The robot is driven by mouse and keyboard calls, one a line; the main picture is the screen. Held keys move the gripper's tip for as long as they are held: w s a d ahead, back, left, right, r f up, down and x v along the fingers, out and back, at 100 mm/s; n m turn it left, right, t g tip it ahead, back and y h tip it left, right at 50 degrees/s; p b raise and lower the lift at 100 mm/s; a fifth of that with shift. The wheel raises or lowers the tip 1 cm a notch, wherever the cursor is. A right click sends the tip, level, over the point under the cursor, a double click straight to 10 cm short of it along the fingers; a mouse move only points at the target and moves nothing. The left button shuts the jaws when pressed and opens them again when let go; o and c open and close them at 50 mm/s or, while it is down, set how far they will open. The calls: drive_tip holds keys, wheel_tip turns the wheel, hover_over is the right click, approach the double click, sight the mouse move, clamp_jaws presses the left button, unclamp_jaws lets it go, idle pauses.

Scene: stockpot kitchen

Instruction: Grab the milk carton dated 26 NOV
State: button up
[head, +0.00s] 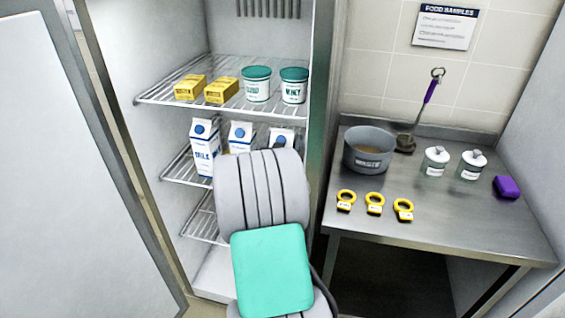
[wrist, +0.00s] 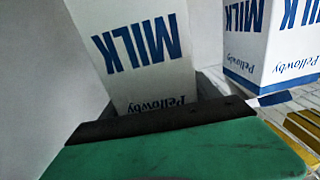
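Three white and blue milk cartons stand on the middle fridge shelf in the head view: left (head: 204,150), middle (head: 241,137) and right (head: 281,138). My arm hides the lower parts of the middle and right ones. In the wrist view one carton (wrist: 143,48) is directly in front of my gripper (wrist: 165,122), with part of it behind the dark edge. A second carton (wrist: 272,45) stands to its right, apart. I cannot read a date on any carton. My gripper's fingers are hidden in the head view, and I cannot tell whether they touch or enclose the carton.
The upper wire shelf (head: 160,95) holds yellow boxes (head: 205,89) and two tubs (head: 274,85). The open fridge door (head: 75,170) is at left. On the steel counter (head: 460,225) at right are a waste pot (head: 368,155), yellow tags (head: 375,203), two jars and a purple block.

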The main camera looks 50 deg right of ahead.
clamp_jaws()
drive_tip(key=shift+r, duration=0.25)
idle(0.5)
